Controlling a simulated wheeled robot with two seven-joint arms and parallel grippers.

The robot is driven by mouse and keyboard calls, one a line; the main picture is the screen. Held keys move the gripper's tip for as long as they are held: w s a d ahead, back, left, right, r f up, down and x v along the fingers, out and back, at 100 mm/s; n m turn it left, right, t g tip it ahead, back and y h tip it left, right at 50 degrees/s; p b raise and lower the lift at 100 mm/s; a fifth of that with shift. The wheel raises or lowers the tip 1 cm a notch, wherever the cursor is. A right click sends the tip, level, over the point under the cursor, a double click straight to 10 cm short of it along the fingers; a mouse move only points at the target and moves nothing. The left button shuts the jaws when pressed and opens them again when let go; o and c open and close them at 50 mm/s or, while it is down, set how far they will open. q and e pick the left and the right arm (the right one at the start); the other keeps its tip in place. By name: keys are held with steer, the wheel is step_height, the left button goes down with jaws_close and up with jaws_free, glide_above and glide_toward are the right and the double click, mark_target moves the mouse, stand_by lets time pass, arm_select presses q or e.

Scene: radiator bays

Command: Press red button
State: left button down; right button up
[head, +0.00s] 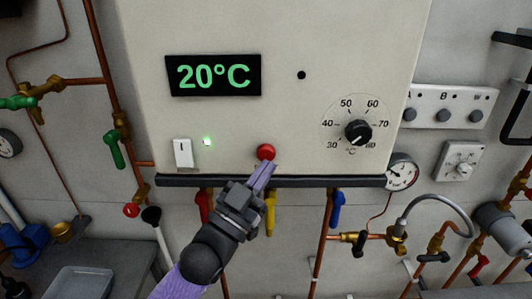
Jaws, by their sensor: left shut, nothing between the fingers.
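The red button (266,152) is a round knob low on the front of a cream panel (300,120). My left gripper (269,167) comes up from below and is shut, with nothing between its fingers. Its fingertips are just under the button in the picture; I cannot tell whether they touch it. The button shows almost whole above the fingertips. My right gripper is not in the picture.
The panel has a green 20°C display (213,75), a white switch (183,153), a lit green lamp (207,141) and a black dial (358,132). A dark ledge (330,181) runs along its bottom. Copper pipes and coloured valve handles hang below.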

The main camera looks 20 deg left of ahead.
arm_select(q)
steer(key=s+p, duration=0.1)
steer(key=s, duration=0.1)
steer(key=s+d, duration=0.1)
steer(key=s, duration=0.1)
steer(key=shift+s+d+r+p, duration=0.1)
steer(key=shift+s+d+p, duration=0.1)
steer(key=shift+p, duration=0.2)
